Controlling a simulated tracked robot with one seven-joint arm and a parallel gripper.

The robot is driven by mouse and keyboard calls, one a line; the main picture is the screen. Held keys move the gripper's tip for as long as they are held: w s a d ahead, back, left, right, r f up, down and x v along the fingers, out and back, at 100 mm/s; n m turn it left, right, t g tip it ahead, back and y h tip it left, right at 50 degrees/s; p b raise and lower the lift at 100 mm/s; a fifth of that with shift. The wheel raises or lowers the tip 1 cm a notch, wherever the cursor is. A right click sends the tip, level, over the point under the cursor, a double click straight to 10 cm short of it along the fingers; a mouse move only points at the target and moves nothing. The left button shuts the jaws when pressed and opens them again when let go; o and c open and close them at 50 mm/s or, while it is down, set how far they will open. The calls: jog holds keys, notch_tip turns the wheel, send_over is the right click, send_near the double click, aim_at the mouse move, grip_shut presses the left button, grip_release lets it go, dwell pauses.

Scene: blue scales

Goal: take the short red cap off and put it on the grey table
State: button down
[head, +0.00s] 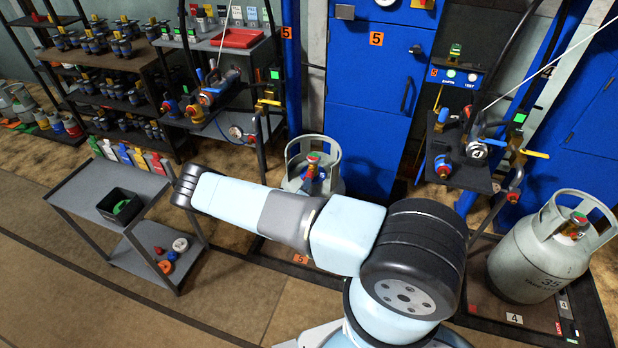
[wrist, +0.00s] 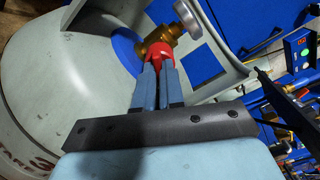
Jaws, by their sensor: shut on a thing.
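In the wrist view my gripper (wrist: 157,70) is shut on a red cap (wrist: 160,52). The cap sits against a brass valve (wrist: 168,36) on top of a grey gas cylinder (wrist: 45,85); I cannot tell whether its thread is engaged. This appears to be the middle cylinder (head: 292,158) in the head view, partly hidden behind my arm, with red and blue parts at its valve. My gripper cannot be clearly made out in the head view. The grey table (head: 75,195) stands at the left, with an upper and a lower shelf.
The table's upper shelf holds a black bin (head: 120,206) with a green ring and several coloured clips at the back. Its lower shelf holds red, blue and white round pieces. The cylinder's guard ring (wrist: 225,85) surrounds the valve closely. Another cylinder (head: 535,265) stands at right.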

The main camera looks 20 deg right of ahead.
jog(key=shift+v, duration=1.55)
jog(key=shift+s+a, duration=0.15)
jog(key=shift+a, duration=0.05)
jog(key=shift+v, duration=2.6)
jog(key=shift+r, duration=0.15)
